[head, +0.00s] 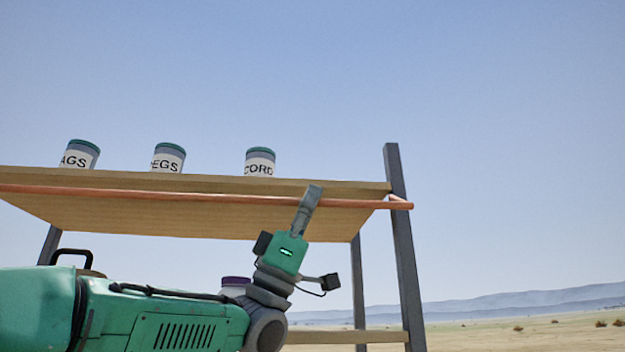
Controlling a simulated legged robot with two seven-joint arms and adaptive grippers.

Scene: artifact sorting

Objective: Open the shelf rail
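The shelf rail (150,193) is a thin orange-red bar across the front edge of the wooden shelf (130,216). Its right end meets the grey right post. My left gripper (311,192) points up at the right part of the rail, and its grey fingers overlap the rail in the picture. The fingers show nearly edge-on as one narrow shape, so whether they are open, shut or touching the rail cannot be told. My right gripper is not in view.
Three jars with green lids and white labels stand on the shelf: AGS (77,158), EGS (167,161) and CORD (259,165). A grey post (400,250) bounds the right side. A purple-lidded object (235,281) is partly hidden behind my arm. Open air lies right of the post.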

